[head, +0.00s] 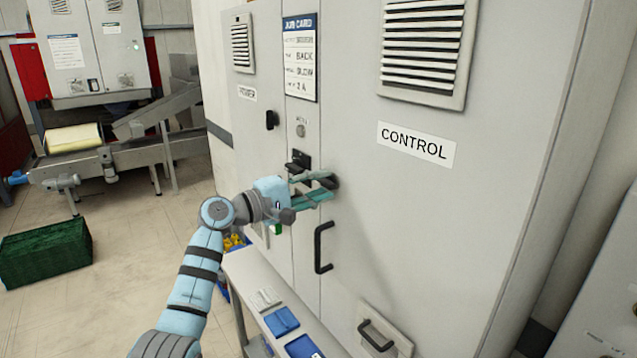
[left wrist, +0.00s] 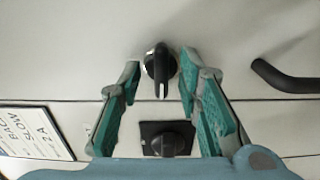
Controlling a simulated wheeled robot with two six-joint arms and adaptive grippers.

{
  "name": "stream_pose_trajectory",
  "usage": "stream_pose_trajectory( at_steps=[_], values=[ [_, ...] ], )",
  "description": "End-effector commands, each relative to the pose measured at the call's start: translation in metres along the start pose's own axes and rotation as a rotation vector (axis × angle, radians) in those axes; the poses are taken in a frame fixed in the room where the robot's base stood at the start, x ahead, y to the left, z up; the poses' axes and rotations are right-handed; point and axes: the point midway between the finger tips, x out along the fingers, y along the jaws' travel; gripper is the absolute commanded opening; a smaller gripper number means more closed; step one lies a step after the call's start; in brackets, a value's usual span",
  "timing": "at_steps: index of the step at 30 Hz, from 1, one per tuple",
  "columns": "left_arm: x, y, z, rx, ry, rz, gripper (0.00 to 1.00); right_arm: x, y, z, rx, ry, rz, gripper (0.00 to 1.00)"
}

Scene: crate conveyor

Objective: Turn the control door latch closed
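The control door is the light grey panel with the CONTROL label (head: 418,143) in the head view. Its latch is a black knob with a narrow grip (left wrist: 161,72), seen in the left wrist view with the grip pointing down in the picture. In the head view the latch (head: 333,181) is partly hidden by my fingers. My left gripper (head: 322,186) reaches the door there. In the left wrist view its teal fingers (left wrist: 160,76) are open, one on each side of the latch, with gaps showing. My right gripper is in neither view.
A black switch (head: 299,160) sits on the narrow panel left of the latch. A black door handle (head: 322,248) is just below the latch. A bench (head: 262,318) with blue trays stands low in front. A green crate (head: 45,252) lies on the floor at left.

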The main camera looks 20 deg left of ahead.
Motion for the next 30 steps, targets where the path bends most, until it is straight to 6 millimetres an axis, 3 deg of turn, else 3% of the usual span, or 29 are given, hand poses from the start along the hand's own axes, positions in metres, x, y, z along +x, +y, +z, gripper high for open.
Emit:
stream_pose_trajectory(
  at_steps=[7, 13, 30],
  values=[
    [0.002, -0.001, 0.000, 0.000, 0.001, -0.001, 0.32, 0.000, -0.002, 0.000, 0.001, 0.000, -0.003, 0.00],
    [0.001, -0.001, 0.000, 0.000, 0.000, -0.001, 0.00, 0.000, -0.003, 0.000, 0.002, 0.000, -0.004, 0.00],
    [0.001, -0.004, 0.000, 0.098, 0.000, 0.000, 0.00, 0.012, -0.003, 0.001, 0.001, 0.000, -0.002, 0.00]
  ],
)
